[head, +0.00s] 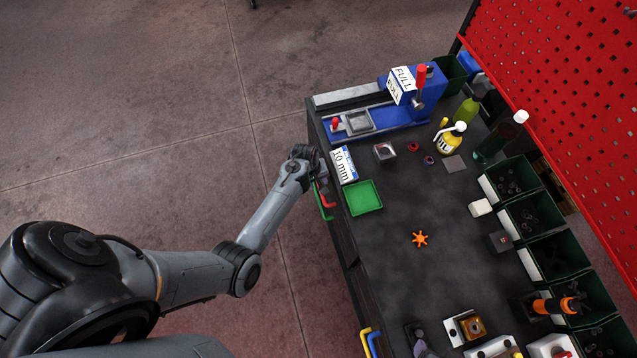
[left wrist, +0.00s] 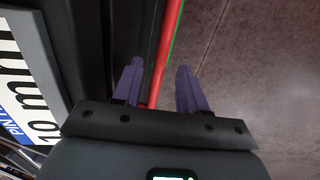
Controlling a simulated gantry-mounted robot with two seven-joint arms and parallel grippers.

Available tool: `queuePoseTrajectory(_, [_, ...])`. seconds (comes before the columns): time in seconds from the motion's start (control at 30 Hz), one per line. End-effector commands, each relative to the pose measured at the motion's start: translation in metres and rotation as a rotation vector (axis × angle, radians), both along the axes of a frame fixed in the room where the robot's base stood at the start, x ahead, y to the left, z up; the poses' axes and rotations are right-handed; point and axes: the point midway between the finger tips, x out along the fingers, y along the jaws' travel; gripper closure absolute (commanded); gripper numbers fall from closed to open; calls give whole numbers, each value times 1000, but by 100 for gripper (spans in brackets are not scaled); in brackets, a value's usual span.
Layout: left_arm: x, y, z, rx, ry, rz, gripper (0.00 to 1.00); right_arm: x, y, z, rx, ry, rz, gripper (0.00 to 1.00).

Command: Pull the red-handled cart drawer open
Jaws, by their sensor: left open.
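The red handle (head: 326,199) is on the left side of the dark cart (head: 398,290), partly hidden by my left arm in the head view. In the left wrist view the red handle (left wrist: 165,50) is a long bar running up between the two purple fingertips. My left gripper (left wrist: 158,87) is open, with one finger on each side of the bar's line. I cannot tell whether a finger touches it. In the head view the gripper is at the cart's side, mostly hidden by the wrist. The drawer's front is too hidden to tell its position. My right gripper is not in view.
A green handle (head: 324,213) is close beside the red one. Yellow (head: 364,342) and blue (head: 374,344) handles are lower on the same side. A 10 mm label plate (head: 344,164) and a green tray (head: 364,198) lie near that edge. The floor (head: 150,110) left of the cart is clear.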

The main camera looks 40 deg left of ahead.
Motion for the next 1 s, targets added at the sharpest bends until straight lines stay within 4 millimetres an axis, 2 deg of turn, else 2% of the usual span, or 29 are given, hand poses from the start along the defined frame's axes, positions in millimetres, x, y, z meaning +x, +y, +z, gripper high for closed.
queuePoseTrajectory(0.03, [1,0,-8,0,1,0,58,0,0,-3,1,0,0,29])
queuePoseTrajectory(0.2, [4,-2,-22,0,0,-1,58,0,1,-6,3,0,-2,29])
queuePoseTrajectory(0.6, [4,-2,-27,1,-1,-1,58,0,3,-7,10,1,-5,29])
queuePoseTrajectory(0.67, [4,-2,-27,1,-1,-1,64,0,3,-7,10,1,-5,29])
queuePoseTrajectory(0.9, [4,-2,-27,1,-1,-1,100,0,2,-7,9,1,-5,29])
queuePoseTrajectory(1.0, [4,-2,-27,1,-1,-1,100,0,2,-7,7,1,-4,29])
